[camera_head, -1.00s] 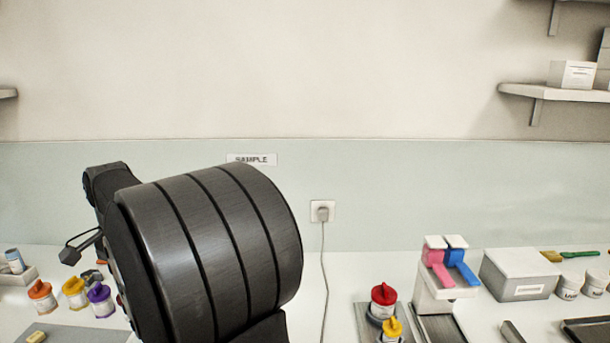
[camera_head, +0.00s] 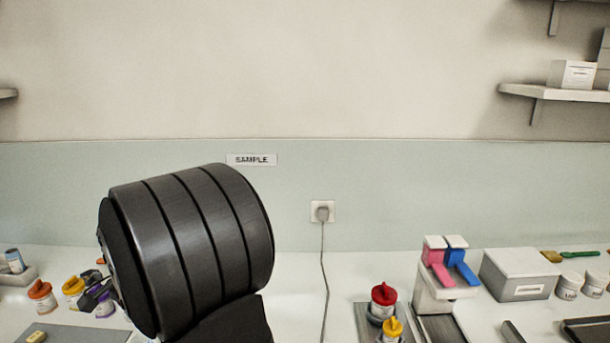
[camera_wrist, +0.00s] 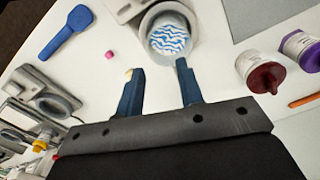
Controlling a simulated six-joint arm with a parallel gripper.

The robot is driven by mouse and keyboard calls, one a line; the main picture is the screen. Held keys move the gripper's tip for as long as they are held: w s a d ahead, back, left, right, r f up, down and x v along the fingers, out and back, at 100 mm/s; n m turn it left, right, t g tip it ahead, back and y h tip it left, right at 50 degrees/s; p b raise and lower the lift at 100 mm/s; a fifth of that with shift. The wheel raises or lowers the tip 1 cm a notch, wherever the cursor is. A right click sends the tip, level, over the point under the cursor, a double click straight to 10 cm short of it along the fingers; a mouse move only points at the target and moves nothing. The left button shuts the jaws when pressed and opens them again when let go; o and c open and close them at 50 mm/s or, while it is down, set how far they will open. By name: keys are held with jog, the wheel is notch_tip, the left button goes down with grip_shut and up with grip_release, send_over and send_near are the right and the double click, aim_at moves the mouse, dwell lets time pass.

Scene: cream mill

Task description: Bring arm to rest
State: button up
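My gripper (camera_wrist: 156,68) shows in the wrist view with its two blue fingers spread and nothing between the tips. Beyond the tips is a grey round holder (camera_wrist: 146,28) with a blue-and-white wavy patterned surface (camera_wrist: 170,36) inside it. In the head view my large dark arm link covers the left middle of the bench and hides most of my gripper. A small dark part of my arm end shows beside the purple-lidded jar (camera_head: 105,306).
An orange-lidded jar (camera_head: 41,296) and a yellow-lidded jar (camera_head: 73,291) stand at left. A blue scoop (camera_wrist: 66,32) and pink piece (camera_wrist: 109,56) lie on the bench.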

jog(key=w+d, duration=0.7)
jog(key=w, duration=0.1)
jog(key=w+d+f, duration=0.2)
jog(key=w+d, duration=0.2)
jog(key=d, duration=0.4)
jog(key=w+d+f, duration=0.3)
jog(key=w+d, duration=0.1)
jog(key=d, duration=0.5)
jog(key=w+d+f, duration=0.3)
jog(key=w+d, duration=0.1)
jog(key=d, duration=0.5)
jog(key=shift+w+d+f, duration=0.2)
jog(key=shift+w+d, duration=0.05)
jog(key=shift+s+a+r+m, duration=0.3)
jog(key=shift+s+r, duration=0.1)
jog(key=shift+s, duration=0.15)
jog(key=shift+s+a+r+m, duration=0.2)
jog(key=shift+s+r+m, duration=0.15)
jog(key=shift+s, duration=0.2)
jog(key=shift+s+a+r+m, duration=0.1)
jog(key=shift+s+r+m, duration=0.2)
jog(key=shift+s, duration=0.15)
jog(key=shift+s+a+r+m, duration=0.1)
jog(key=shift+s+r+m, duration=0.15)
jog(key=shift+s, duration=0.15)
